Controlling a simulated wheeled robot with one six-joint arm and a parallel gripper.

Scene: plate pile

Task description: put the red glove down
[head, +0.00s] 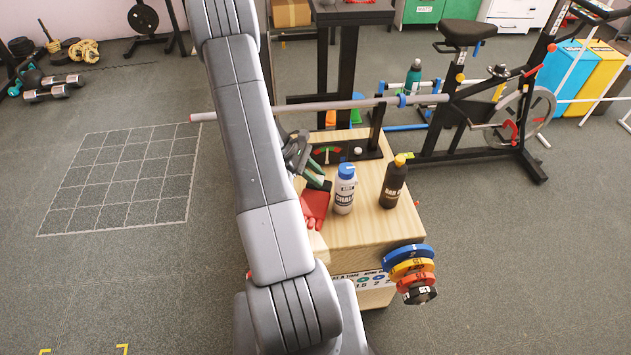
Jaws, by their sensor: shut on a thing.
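The red glove (315,208) is at the left side of the wooden box top (368,226), just left of the white chalk bottle. My gripper (318,183) is above the glove, shut on its dark cuff end. My arm covers part of the gripper and the area to the left. I cannot tell whether the glove touches the wood or hangs just above it.
A white bottle with a blue cap (344,190) and a black bottle with a yellow cap (392,182) stand close right of the glove. A barbell (350,104) crosses behind. Coloured plates (410,266) sit at the box's front right. An exercise bike (480,100) stands behind right.

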